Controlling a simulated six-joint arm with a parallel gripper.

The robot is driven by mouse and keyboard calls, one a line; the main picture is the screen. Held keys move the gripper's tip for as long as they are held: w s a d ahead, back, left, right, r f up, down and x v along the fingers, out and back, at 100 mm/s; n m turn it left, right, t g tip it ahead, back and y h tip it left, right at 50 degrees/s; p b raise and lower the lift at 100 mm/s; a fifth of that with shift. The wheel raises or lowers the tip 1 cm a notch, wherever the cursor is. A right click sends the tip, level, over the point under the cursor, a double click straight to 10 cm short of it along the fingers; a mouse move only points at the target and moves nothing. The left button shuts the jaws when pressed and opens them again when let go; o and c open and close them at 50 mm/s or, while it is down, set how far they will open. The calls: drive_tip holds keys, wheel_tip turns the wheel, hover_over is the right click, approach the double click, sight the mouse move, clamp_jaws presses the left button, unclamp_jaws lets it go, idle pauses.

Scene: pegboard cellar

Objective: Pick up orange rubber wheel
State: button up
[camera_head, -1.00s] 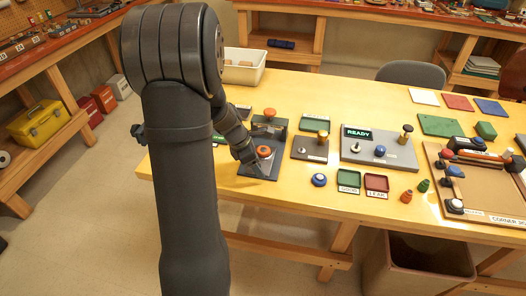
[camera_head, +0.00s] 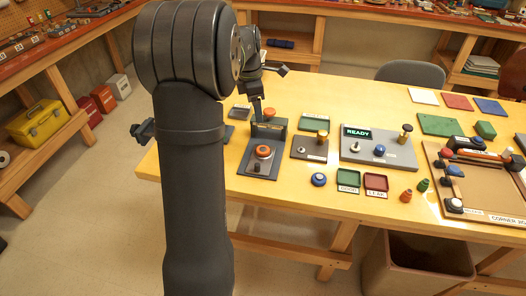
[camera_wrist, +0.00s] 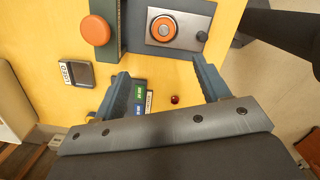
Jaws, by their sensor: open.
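An orange ring-shaped wheel with a metal hub (camera_head: 263,152) sits on a grey plate on a dark base near the table's front left. It also shows at the top of the wrist view (camera_wrist: 164,27), beside a black knob. A plain orange disc (camera_head: 269,113) stands on a dark upright fixture just behind it; the wrist view shows it at upper left (camera_wrist: 96,30). My gripper (camera_wrist: 160,68) is open and empty, its two fingers wide apart above the table. The wheel lies beyond the fingertips, not between them. In the head view my gripper is partly hidden by my arm.
A small red object (camera_wrist: 175,99) and a black tray labelled USED (camera_wrist: 77,74) lie near the fingers. A plate with a gold-topped post (camera_head: 322,137) and a READY panel (camera_head: 358,134) stand to the right. A blue knob (camera_head: 319,179) is near the front edge.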

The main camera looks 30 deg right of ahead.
hover_over(263, 149)
drive_tip(key=f, duration=1)
drive_tip(key=shift+w+a+f, duration=0.25)
drive_tip(key=shift+w, duration=0.15)
drive_tip(key=shift+s+d+f, duration=0.1)
drive_tip(key=shift+s+f, duration=0.1)
drive_tip(key=shift+f, duration=1.15)
drive_tip(key=shift+s+d+f, duration=0.1)
drive_tip(key=shift+s+f, duration=0.05)
drive_tip(key=shift+f, duration=1.15)
drive_tip(key=c, duration=1.1)
